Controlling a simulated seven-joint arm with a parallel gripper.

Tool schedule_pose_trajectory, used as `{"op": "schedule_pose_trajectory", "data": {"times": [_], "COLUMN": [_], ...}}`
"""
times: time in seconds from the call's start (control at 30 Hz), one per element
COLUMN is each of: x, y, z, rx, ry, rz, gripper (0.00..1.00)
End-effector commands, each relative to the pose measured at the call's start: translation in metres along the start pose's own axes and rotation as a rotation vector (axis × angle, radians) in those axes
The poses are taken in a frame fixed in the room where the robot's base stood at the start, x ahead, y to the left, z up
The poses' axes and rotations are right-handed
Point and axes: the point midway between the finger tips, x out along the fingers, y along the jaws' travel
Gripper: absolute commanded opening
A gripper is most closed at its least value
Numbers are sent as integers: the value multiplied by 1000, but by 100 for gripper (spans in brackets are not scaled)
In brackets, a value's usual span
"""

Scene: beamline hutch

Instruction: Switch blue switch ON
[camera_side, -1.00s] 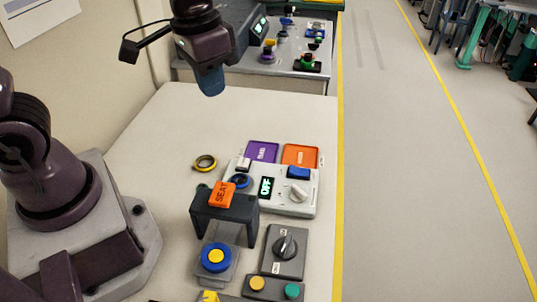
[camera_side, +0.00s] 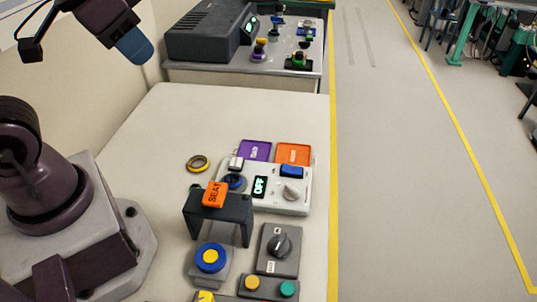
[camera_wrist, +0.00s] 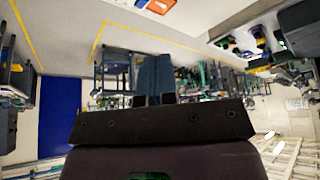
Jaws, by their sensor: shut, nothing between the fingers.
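The blue switch (camera_side: 292,171) is a blue rocker at the upper right of a light grey control box on the bench. The box's small display (camera_side: 260,187) reads OFF. The box also carries a white knob (camera_side: 291,192) and a blue round part (camera_side: 235,182) at its left. My gripper (camera_side: 136,48) is at the top left of the side view, high above the bench and well away from the box. Its blue-grey fingers are together and empty, tilted down to the right. In the wrist view my gripper (camera_wrist: 153,80) points across the room; the blue switch cannot be made out there.
A dark stand (camera_side: 218,206) with an orange SEAT block (camera_side: 215,194) is before the box. Purple (camera_side: 255,150) and orange (camera_side: 293,153) trays lie behind it. A tape-like ring (camera_side: 199,163) is at left. A rotary switch (camera_side: 280,245) and blue-yellow button (camera_side: 210,257) are nearer.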

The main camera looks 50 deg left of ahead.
Motion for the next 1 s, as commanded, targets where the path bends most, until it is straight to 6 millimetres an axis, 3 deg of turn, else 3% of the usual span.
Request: {"op": "schedule_pose_trajectory", "data": {"times": [0.17,0.47,0.77,1.0], "x": [25,86,168,231], "y": [-2,0,15,35], "z": [-2,-32,-61,-83], "rx": [-6,96,310,515], "ry": [-125,-312,-404,-367], "rz": [-22,-15,105,242], "gripper": [0,0,0,0]}}
